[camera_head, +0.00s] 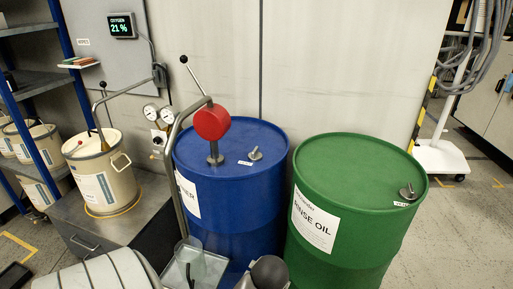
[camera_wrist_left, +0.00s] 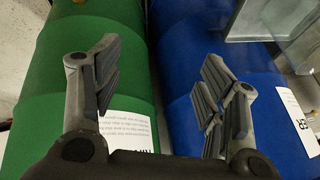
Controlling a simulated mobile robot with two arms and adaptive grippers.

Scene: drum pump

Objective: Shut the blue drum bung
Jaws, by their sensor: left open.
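The blue drum (camera_head: 235,205) stands in the middle of the head view. Its small grey bung (camera_head: 255,154) is on the lid, right of the red pump (camera_head: 211,122), with a short lever sticking up at an angle; whether it is seated cannot be told. My left gripper (camera_wrist_left: 160,85) is open and empty in the left wrist view, in front of the sides of the blue drum (camera_wrist_left: 180,80) and the green drum (camera_wrist_left: 70,60). The bung is not visible in that view. My right gripper is not in view.
The green drum (camera_head: 355,185) stands close on the right, with its own grey bung (camera_head: 407,192). A clear container (camera_head: 190,258) sits in front of the blue drum. A cream bucket (camera_head: 103,175) stands on a grey cabinet at left. A wheeled stand (camera_head: 440,155) is at the back right.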

